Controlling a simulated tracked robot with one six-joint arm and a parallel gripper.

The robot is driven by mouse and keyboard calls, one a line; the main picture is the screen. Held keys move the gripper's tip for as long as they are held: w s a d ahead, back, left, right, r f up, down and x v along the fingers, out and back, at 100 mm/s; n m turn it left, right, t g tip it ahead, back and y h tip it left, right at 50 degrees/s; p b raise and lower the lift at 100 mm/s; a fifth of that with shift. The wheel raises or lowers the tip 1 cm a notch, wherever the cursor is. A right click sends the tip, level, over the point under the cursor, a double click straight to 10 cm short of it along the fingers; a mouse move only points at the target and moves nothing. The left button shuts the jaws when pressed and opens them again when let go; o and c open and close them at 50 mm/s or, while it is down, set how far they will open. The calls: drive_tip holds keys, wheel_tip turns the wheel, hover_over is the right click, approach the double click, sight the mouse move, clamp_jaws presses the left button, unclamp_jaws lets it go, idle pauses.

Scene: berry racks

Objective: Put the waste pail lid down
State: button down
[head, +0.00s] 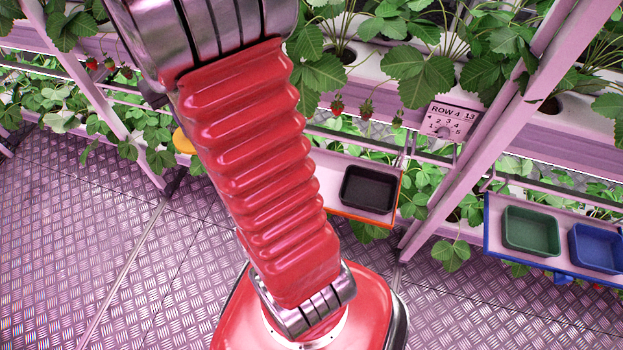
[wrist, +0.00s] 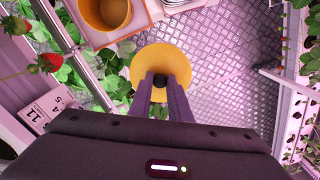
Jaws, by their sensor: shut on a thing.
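In the wrist view, the waste pail lid (wrist: 145,64) is a round yellow-orange disc with a dark knob (wrist: 160,81) at its middle. My gripper (wrist: 161,84) is shut on the knob, and the lid hangs clear over the patterned metal floor. The open orange waste pail (wrist: 118,25) stands on a tray at the top left, apart from the lid. In the head view my arm hides the gripper. A small yellow edge (head: 183,141) shows left of the arm; I cannot tell whether it is lid or pail.
The head view shows an orange-edged tray (head: 333,170) with a black bin (head: 367,189). A blue-edged tray (head: 489,225) holds a green bin (head: 530,230) and a blue bin (head: 596,247). A row sign (head: 449,121), rack posts and strawberry plants stand close by. Floor at left is clear.

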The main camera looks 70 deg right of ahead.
drive_tip(key=w+a+f+n, duration=0.2)
drive_tip(key=w+a, duration=0.5)
drive_tip(key=a, duration=0.5)
drive_tip(key=w+a+f+n, duration=0.2)
drive_tip(key=w+a, duration=0.6)
drive_tip(key=a, duration=0.4)
drive_tip(key=shift+w+a+f+n, duration=0.2)
drive_tip(key=shift+w+f+n, duration=0.1)
drive_tip(key=shift+f+n, duration=0.15)
drive_tip(key=shift+s, duration=0.2)
